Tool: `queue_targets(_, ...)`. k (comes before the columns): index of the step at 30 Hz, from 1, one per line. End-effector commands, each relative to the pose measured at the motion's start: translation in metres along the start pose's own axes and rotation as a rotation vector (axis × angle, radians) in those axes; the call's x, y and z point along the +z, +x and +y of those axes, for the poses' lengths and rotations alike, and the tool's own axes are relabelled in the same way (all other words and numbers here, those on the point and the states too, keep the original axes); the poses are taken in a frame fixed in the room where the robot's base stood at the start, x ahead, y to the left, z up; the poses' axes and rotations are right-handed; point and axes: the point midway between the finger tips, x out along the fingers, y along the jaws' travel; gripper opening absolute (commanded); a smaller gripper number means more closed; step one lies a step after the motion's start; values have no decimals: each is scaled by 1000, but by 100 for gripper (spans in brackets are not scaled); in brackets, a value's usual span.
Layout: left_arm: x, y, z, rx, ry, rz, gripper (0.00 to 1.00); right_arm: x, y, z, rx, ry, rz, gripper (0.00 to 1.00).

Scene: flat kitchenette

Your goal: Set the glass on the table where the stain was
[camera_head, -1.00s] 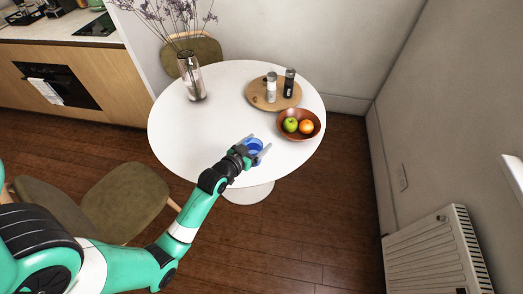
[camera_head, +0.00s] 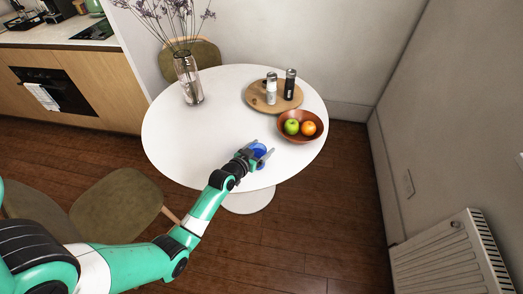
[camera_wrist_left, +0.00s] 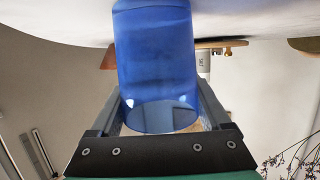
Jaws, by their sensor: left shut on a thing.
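The blue glass (camera_head: 259,150) is at the front part of the round white table (camera_head: 200,135), in front of the fruit bowl. My left gripper (camera_head: 262,148) is shut on it, with one finger on each side. In the left wrist view, which shows the room upside down, the blue glass (camera_wrist_left: 155,60) stands between the fingers, its open rim towards the gripper's palm. Its far end is cut off by the picture edge, so I cannot tell whether it touches the table. No stain shows on the visible tabletop. My right gripper is out of view.
A brown bowl (camera_head: 313,136) with a green apple and an orange stands just beyond the glass. Behind it a round wooden board (camera_head: 258,103) holds two shakers. A vase (camera_head: 187,80) with dried flowers stands at the back left.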

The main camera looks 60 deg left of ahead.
Motion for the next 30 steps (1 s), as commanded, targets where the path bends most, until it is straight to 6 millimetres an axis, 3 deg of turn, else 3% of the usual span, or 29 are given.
queue_targets(7, 2, 1, 0, 0, 0, 3, 0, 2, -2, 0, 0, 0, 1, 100)
queue_targets(8, 2, 1, 0, 0, 0, 0, 86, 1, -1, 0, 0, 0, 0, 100)
queue_targets(10, 1, 0, 0, 0, 0, 0, 98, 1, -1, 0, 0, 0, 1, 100)
queue_targets(20, -4, -2, 0, 0, 0, 0, 100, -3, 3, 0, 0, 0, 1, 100)
queue_targets(23, -4, -17, 0, 0, -1, -2, 100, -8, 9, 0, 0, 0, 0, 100)
queue_targets(30, -4, -76, 0, -1, -1, -2, 100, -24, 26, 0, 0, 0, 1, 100)
